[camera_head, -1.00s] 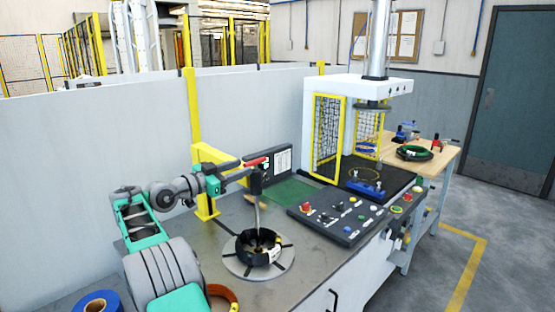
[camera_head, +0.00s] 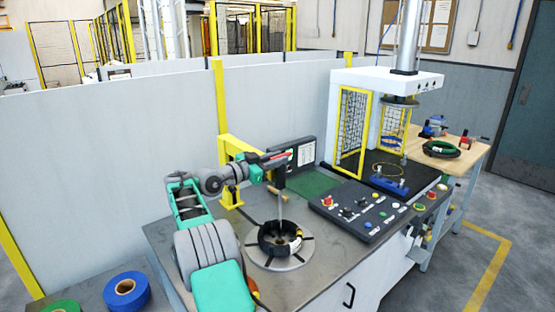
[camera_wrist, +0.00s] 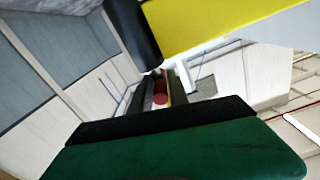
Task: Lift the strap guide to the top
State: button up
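The strap guide is a dark block (camera_head: 278,179) with a red handle (camera_head: 280,156) on top, beside the yellow post (camera_head: 228,172). A thin strip hangs from the block down to the black coil (camera_head: 268,246), which lies on the round grey table (camera_head: 293,263). My gripper (camera_head: 262,164) is at the guide's upper part, by the red handle; contact cannot be told. In the wrist view a green and black finger (camera_wrist: 170,135) fills the bottom. A red round end (camera_wrist: 160,99) shows just beyond it, and a yellow bar (camera_wrist: 205,22) crosses the top.
A control panel (camera_head: 368,212) with several buttons lies right of the coil. A press (camera_head: 388,82) with yellow mesh guards stands behind it. A blue roll (camera_head: 127,290) is at the lower left. A grey partition (camera_head: 120,140) runs behind the bench.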

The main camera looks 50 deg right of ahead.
grip_shut()
dwell(1.0)
